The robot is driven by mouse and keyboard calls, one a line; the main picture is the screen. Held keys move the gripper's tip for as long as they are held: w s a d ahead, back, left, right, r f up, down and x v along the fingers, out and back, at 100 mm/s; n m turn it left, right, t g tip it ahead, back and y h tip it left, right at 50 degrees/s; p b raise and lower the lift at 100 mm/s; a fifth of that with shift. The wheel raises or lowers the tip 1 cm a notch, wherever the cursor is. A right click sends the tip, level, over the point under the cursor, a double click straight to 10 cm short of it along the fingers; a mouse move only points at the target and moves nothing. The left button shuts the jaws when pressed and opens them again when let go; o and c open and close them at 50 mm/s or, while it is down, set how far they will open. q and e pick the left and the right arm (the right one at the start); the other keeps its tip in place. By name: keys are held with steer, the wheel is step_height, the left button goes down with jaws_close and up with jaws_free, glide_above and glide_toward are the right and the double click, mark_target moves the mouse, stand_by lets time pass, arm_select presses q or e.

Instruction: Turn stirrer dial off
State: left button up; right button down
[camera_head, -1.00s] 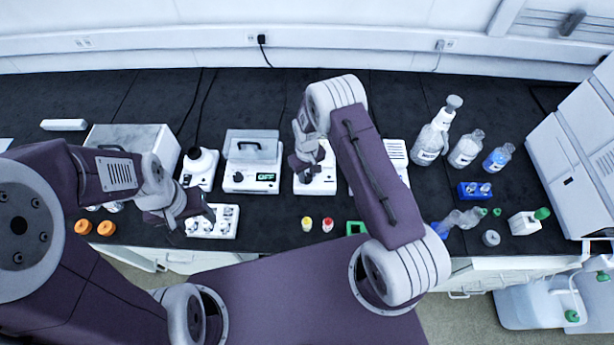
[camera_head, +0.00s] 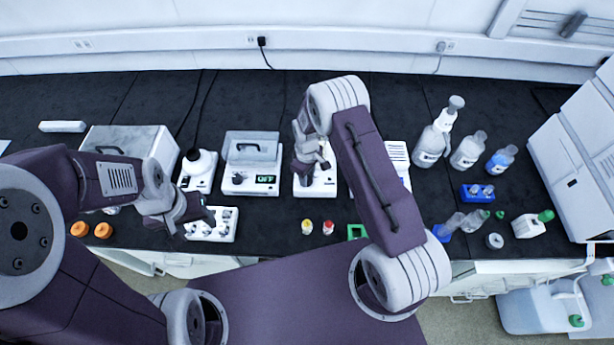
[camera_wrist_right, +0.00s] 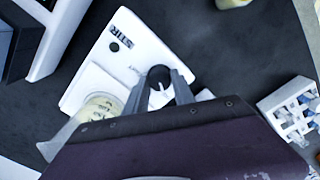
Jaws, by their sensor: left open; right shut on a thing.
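The stirrer (camera_head: 318,188) is a flat white unit in the middle of the bench, marked STIR in the right wrist view (camera_wrist_right: 118,62). Its black dial (camera_wrist_right: 158,76) sits between the fingers of my right gripper (camera_wrist_right: 163,88), which is shut on it. In the head view my right gripper (camera_head: 310,166) is over the stirrer and hides part of its top. A clear vessel with pale yellow contents (camera_wrist_right: 100,106) stands beside the fingers in the wrist view. My left gripper (camera_head: 195,222) is open and empty near a white rack (camera_head: 226,226).
A lidded white instrument (camera_head: 236,186) with a lit green readout is left of the stirrer. Small red- and yellow-capped vials (camera_head: 317,227) stand in front. Bottles (camera_head: 467,150) and a blue rack (camera_head: 470,194) are at the right. Dark bench is bare behind the stirrer.

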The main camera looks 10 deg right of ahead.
steer(key=shift+w, duration=0.1)
steer(key=c, duration=1.1)
jaws_free()
steer(key=shift+o, duration=0.2)
steer(key=shift+r, duration=0.1)
steer(key=shift+r, duration=0.35)
step_height(320, 180, up, 8)
steer(key=shift+f+b, duration=0.1)
steer(key=shift+b, duration=0.6)
steer(key=shift+r, duration=0.25)
